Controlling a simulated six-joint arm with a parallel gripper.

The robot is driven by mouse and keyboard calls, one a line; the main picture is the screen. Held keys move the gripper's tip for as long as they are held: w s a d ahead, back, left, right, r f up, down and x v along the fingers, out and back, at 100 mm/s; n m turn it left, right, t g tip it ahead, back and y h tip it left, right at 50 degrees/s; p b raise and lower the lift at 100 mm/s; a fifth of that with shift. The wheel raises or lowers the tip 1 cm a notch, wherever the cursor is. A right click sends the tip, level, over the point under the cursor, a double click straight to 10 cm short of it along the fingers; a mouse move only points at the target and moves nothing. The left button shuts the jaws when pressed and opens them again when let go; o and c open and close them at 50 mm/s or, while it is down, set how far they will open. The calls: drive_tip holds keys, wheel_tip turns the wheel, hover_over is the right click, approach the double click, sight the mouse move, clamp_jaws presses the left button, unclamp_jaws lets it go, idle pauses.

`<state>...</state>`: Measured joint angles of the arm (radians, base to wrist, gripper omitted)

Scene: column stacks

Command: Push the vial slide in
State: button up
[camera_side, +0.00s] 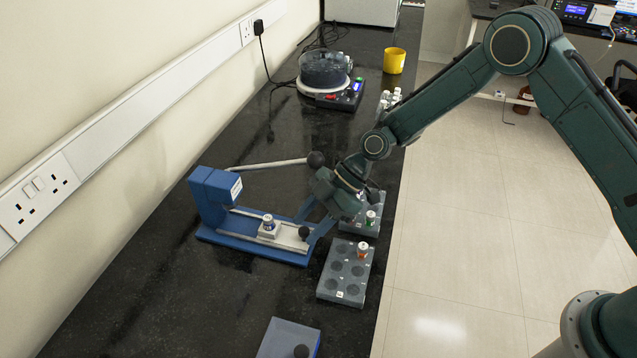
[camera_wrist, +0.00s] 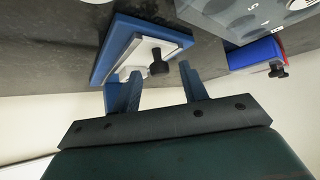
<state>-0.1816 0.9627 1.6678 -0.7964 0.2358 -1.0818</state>
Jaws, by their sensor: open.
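The vial slide (camera_side: 280,232) is a pale plate on the rails of a blue press (camera_side: 215,196) on the black bench. My gripper (camera_side: 313,222) is open at the knob end of the slide. In the wrist view its two blue fingers (camera_wrist: 158,82) are apart, one on either side of the knob, with nothing visibly gripped. Whether a finger touches the knob cannot be told.
A grey rack (camera_side: 345,290) with one orange-labelled vial (camera_side: 362,250) stands right of the press. Another rack (camera_side: 374,228) with a green-labelled vial is behind it. A press lever (camera_side: 275,164) sticks out behind. A blue-grey box (camera_side: 285,338) is in front.

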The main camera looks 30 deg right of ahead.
sight(275, 235)
drive_tip(key=shift+a+f, duration=0.1)
drive_tip(key=shift+c, duration=0.2)
clamp_jaws()
drive_tip(key=shift+w+a, duration=1.55)
drive_tip(key=shift+w, duration=0.05)
drive_tip(key=shift+o, duration=0.2)
unclamp_jaws()
drive_tip(key=shift+d, duration=0.1)
